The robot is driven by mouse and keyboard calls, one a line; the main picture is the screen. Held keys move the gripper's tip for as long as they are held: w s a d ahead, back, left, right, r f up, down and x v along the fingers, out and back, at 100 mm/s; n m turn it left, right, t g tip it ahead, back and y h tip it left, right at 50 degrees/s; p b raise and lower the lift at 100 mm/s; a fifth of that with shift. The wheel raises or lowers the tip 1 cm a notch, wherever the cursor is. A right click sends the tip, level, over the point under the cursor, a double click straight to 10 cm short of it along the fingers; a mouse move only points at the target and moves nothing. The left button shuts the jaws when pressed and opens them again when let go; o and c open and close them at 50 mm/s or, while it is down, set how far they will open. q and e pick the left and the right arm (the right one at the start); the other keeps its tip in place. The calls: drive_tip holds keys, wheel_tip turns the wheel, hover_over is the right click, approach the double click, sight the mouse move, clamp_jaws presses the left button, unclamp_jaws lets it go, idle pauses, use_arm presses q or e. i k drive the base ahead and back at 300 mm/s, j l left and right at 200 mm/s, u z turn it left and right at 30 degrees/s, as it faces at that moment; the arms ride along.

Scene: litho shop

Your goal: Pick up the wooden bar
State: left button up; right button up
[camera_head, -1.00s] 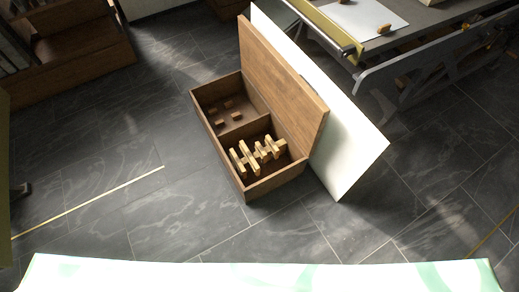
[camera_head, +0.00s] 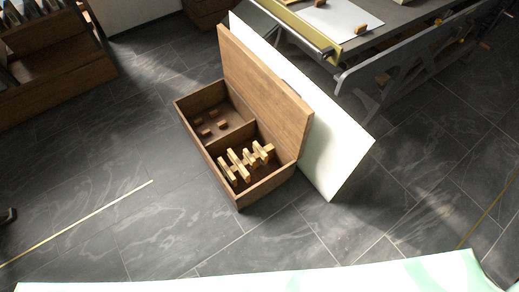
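Several light wooden bars (camera_head: 244,160) lie crossed over one another in the near compartment of an open brown wooden box (camera_head: 238,201) on the floor. I cannot tell which of them is the single bar of the task. The far compartment holds several small darker blocks (camera_head: 206,131). The box's tall lid (camera_head: 265,88) stands up along its right side.
A white panel (camera_head: 341,150) leans behind the lid. A grey-topped press table (camera_head: 375,40) stands at upper right, a wooden rack (camera_head: 60,75) at upper left. A pale green-white surface (camera_head: 300,280) crosses the bottom.

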sight(247, 155)
drive_tip(key=i+l+z, duration=0.35)
drive_tip(key=i, duration=0.25)
drive_tip(key=i+z, duration=0.35)
drive_tip(key=i, duration=0.25)
